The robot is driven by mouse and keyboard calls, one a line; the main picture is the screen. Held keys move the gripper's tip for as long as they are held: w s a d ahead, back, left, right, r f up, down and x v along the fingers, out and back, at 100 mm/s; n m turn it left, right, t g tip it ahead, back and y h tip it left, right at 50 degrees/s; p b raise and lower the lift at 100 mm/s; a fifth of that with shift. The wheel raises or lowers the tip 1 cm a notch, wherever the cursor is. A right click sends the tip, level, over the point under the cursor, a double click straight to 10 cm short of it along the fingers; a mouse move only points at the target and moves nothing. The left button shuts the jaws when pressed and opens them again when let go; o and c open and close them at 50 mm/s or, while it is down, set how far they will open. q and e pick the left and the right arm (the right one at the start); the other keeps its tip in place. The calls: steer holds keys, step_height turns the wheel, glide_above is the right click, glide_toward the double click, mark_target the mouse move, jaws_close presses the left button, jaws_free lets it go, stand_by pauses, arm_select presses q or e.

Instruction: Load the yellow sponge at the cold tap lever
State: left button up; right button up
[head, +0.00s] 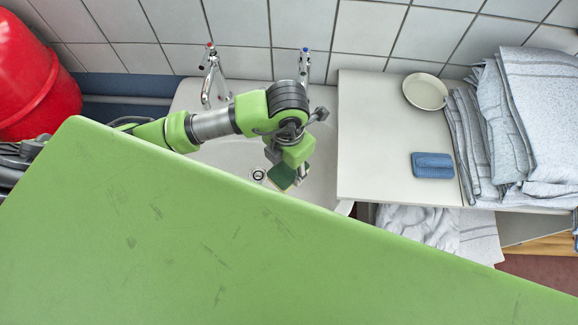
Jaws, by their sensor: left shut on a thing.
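The yellow sponge (283,177) shows mostly its dark green scouring face, with a thin yellowish edge. It is held over the white sink basin (325,182). My left gripper (290,167) points down and is shut on the sponge. The cold tap (305,66), with a blue mark on top, stands at the back of the sink, behind the gripper and apart from the sponge. Its lower part is partly hidden by my left wrist. My right gripper is not in view.
A second tap (212,74) with a red mark stands left of the cold tap. On the counter (375,130) at right lie a blue sponge (432,165), a round dish (425,91) and folded towels (535,120). A red bucket (32,80) is at far left.

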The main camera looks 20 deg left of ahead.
arm_select(q)
steer(key=shift+w+a+f, duration=0.1)
steer(key=shift+w+f, duration=0.05)
steer(key=shift+w, duration=0.35)
steer(key=w, duration=0.1)
steer(key=w+b, duration=0.1)
steer(key=w+a, duration=0.1)
steer(key=shift+w+f, duration=0.1)
steer(key=shift+f, duration=0.3)
steer(key=w+a+f+b, duration=0.1)
steer(key=w+a+b, duration=0.1)
steer(key=w+b, duration=0.2)
steer(key=w, duration=0.3)
steer(key=shift+w+a+f+b, duration=0.2)
steer(key=shift+w+a+b, duration=0.1)
steer(key=shift+w+b, duration=0.1)
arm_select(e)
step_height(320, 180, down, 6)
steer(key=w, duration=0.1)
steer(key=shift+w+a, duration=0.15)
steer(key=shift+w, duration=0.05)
